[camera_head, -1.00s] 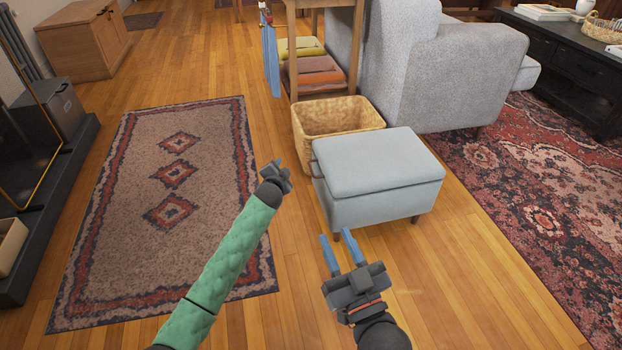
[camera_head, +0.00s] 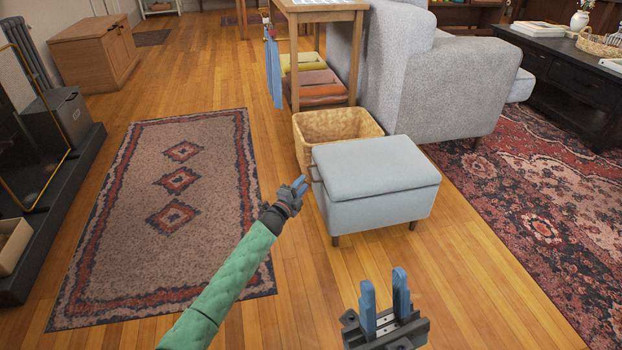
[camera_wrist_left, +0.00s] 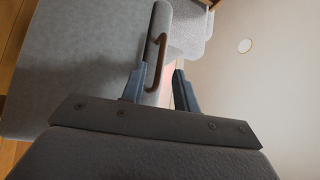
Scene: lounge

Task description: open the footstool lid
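The grey-blue footstool (camera_head: 365,208) stands on the wood floor with its padded lid (camera_head: 375,165) shut. A brown strap handle (camera_head: 313,173) is on the lid's left side; it also shows in the left wrist view (camera_wrist_left: 159,62). My left gripper (camera_head: 302,183) is just left of the footstool, close to the handle. In the left wrist view its blue fingers (camera_wrist_left: 160,82) are apart, and the handle appears in line with the gap between them. I cannot tell whether they touch it. My right gripper (camera_head: 384,277) is open and empty in front of the footstool, above the floor.
A wicker basket (camera_head: 336,124) stands directly behind the footstool. A wooden side table (camera_head: 300,85) and grey armchair (camera_head: 430,80) are further back. A patterned rug (camera_head: 165,230) lies left and a red rug (camera_head: 540,210) right. The floor in front is clear.

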